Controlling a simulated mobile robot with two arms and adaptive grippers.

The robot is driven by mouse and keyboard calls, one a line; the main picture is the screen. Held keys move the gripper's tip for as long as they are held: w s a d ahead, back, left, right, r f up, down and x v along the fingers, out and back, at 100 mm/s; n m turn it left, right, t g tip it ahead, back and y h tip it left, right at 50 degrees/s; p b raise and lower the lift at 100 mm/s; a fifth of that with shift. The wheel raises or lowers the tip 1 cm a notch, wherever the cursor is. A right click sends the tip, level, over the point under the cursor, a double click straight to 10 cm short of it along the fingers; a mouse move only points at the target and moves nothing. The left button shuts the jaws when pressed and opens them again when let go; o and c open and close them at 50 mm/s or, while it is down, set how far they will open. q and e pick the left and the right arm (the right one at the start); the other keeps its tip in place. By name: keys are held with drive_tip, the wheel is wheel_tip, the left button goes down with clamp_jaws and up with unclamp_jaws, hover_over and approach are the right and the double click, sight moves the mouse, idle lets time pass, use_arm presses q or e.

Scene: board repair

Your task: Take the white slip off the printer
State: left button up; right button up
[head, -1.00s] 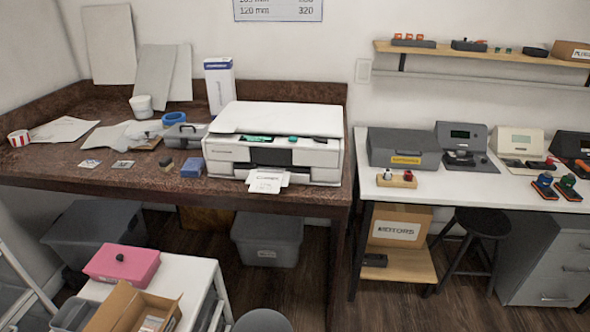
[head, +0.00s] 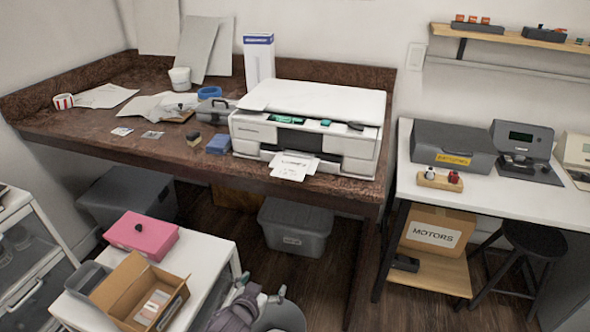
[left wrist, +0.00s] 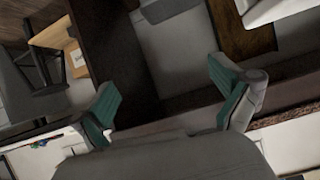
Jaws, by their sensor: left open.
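The white printer (head: 306,127) stands on the brown desk in the head view. My left gripper (head: 262,296) shows at the bottom of the head view, low, in front of the desk and well below the slips. In the left wrist view its two teal-padded fingers (left wrist: 172,105) are wide apart with nothing between them. My right gripper is in neither view.
A blue block (head: 219,143) and a small sponge-like block (head: 194,139) lie left of the printer. A white cart (head: 205,262) with a pink box (head: 141,236) and an open carton (head: 138,292) stands at lower left. A grey bin (head: 294,228) sits under the desk.

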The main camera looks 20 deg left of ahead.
use_arm(q)
drive_tip(key=w+d+r+t+b, duration=0.1)
drive_tip(key=w+r+t, duration=0.1)
drive_tip(key=r, duration=0.6)
drive_tip(key=w+r+t, duration=0.2)
drive_tip(key=r, duration=0.6)
drive_tip(key=n+t, duration=0.1)
drive_tip(key=t, duration=0.1)
approach(287, 175)
drive_tip(key=shift+w+d, duration=0.1)
drive_tip(key=shift+w, duration=5)
drive_tip(key=c, duration=0.4)
